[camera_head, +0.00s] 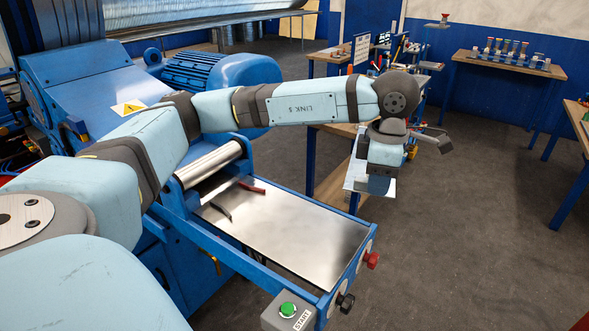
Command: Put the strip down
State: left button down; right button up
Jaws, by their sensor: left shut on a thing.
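My left gripper (379,186) hangs from the end of my left arm, fingers pointing down, past the far right corner of the machine's feed table. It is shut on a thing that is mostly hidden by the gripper. A pale, flat piece (353,176) shows beside and behind the fingers and seems to be the strip; its full outline and its contact with the fingers are not clear. A wide shiny metal sheet (290,235) lies flat on the blue feed table, apart from the gripper. My right gripper is not in view.
A red-handled item (251,187) and a dark item (220,210) lie on the sheet's left part. A START box (290,310), a red knob (371,260) and a black knob (345,302) edge the machine.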

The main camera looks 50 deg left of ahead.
aim_at(349, 250)
pick_arm(q)
jog(key=n, duration=0.2)
jog(key=a+r+n+b, duration=0.1)
jog(key=n, duration=0.2)
jog(key=s+n, duration=0.1)
jog(key=n, duration=0.2)
jog(key=shift+a+r+b, duration=0.3)
jog(key=shift+r+b, duration=0.1)
jog(key=n, duration=0.2)
jog(key=r+n, duration=0.1)
jog(key=n, duration=0.1)
jog(key=s+a+n+b, duration=0.1)
jog(key=shift+r+n, duration=0.3)
jog(key=shift+n, duration=0.1)
jog(key=shift+a+f, duration=0.1)
jog(key=shift+n, duration=0.3)
notch_tip(349, 250, down, 19)
jog(key=p, duration=0.2)
jog(key=shift+p, duration=0.4)
jog(key=shift+f, duration=0.35)
jog(key=c, duration=1.5)
grip_release()
jog(key=shift+f, duration=0.15)
jog(key=o, duration=0.4)
